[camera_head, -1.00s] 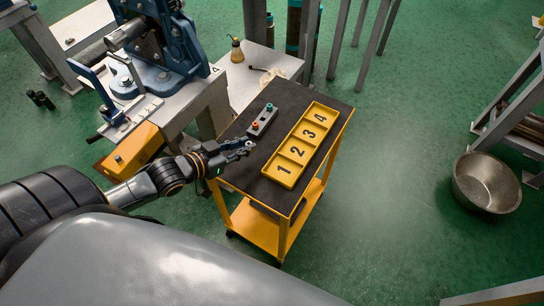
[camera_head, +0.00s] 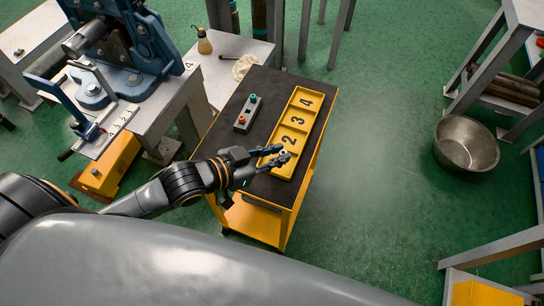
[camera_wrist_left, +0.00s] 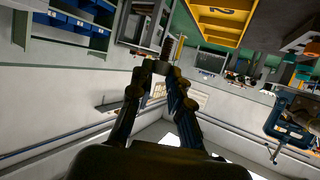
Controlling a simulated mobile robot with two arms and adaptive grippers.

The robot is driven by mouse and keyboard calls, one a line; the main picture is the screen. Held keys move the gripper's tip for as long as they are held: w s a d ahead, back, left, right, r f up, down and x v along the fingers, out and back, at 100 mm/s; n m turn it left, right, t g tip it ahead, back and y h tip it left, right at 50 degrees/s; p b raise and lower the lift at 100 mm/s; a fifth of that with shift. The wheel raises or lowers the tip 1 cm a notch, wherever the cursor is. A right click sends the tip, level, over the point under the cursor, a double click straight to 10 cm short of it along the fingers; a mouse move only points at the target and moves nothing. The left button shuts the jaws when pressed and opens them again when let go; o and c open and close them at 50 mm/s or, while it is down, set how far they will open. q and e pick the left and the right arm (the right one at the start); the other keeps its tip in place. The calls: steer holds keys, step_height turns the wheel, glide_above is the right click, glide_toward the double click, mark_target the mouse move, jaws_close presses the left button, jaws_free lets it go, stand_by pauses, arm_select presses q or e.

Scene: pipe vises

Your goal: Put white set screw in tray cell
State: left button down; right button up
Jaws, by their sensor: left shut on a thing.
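A yellow tray (camera_head: 321,101) with cells numbered 1 to 4 lies on the dark cart top. It also shows at the top of the left wrist view (camera_wrist_left: 222,35). My left gripper (camera_head: 282,155) is over the near end of the tray, around cell 1, and hides that cell's number. It is shut on the white set screw (camera_head: 287,154), a small pale piece at the fingertips. My left gripper also shows in the left wrist view (camera_wrist_left: 163,68), where the screw is hard to make out. My right gripper is in neither view.
A grey block (camera_head: 247,114) with an orange and a teal piece stands left of the tray on the cart (camera_head: 232,133). A blue vise (camera_head: 130,50) stands on a bench at the left. A metal bowl (camera_head: 466,145) is on the floor at the right.

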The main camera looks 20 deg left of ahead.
arm_select(q)
steer(key=w+f, duration=0.1)
steer(key=w+a+f, duration=0.1)
steer(key=f, duration=0.1)
steer(key=w+a+f, duration=0.1)
steer(key=f, duration=0.1)
steer(key=shift+w+a+f+b, duration=0.1)
steer(key=shift+w+f+b, duration=0.15)
steer(key=shift+w+b, duration=0.15)
step_height(320, 180, down, 3)
steer(key=shift+w+a+f, duration=0.1)
steer(key=shift+w+f, duration=0.05)
steer(key=shift+f, duration=0.05)
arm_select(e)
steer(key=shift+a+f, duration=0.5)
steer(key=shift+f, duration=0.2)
arm_select(q)
steer(key=c, duration=1.3)
jaws_free()
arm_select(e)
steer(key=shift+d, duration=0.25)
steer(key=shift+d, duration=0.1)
arm_select(q)
steer(key=p+v, duration=0.1)
steer(key=v, duration=1.1)
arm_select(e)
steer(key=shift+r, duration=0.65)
